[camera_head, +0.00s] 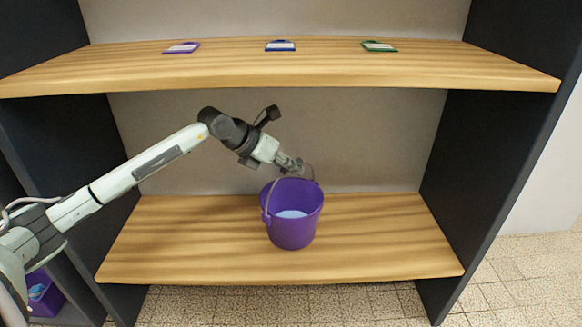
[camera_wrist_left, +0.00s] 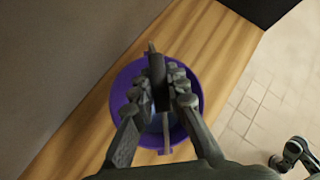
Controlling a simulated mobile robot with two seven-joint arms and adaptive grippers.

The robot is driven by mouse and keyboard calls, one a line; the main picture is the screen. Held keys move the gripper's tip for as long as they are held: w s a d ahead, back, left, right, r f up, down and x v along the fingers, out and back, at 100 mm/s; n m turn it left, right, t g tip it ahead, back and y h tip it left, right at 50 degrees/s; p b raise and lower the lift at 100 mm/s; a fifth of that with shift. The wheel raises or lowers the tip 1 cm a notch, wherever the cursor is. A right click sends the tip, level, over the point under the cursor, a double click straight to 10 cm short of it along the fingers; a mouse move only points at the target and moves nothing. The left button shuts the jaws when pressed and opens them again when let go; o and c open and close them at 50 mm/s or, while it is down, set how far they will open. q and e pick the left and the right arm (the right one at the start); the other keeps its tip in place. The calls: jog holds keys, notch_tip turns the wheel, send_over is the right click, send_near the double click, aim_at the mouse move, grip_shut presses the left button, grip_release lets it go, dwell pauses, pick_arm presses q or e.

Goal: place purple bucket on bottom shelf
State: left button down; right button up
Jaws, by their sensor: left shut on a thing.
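A purple bucket (camera_head: 293,229) is upright at the bottom shelf (camera_head: 180,245), a little right of its middle. Something light blue shows inside it. Its raised handle meets my left gripper (camera_head: 297,168), which is shut on the handle above the far rim. In the left wrist view the gripper (camera_wrist_left: 161,88) is over the purple bucket (camera_wrist_left: 119,88), with the handle between the fingers. The wood of the bottom shelf (camera_wrist_left: 215,60) shows around the bucket. I cannot tell for sure whether the bucket's base touches the board.
The upper shelf (camera_head: 220,75) carries a purple tag (camera_head: 181,48), a blue tag (camera_head: 280,46) and a green tag (camera_head: 379,46). Dark side panels (camera_head: 495,150) bound the shelf. Another purple container (camera_head: 44,295) is at the lower left. The bottom shelf is clear on both sides of the bucket.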

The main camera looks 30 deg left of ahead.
pick_arm(q)
jog(key=c, duration=1.5)
grip_release()
jog(key=shift+f, duration=0.1)
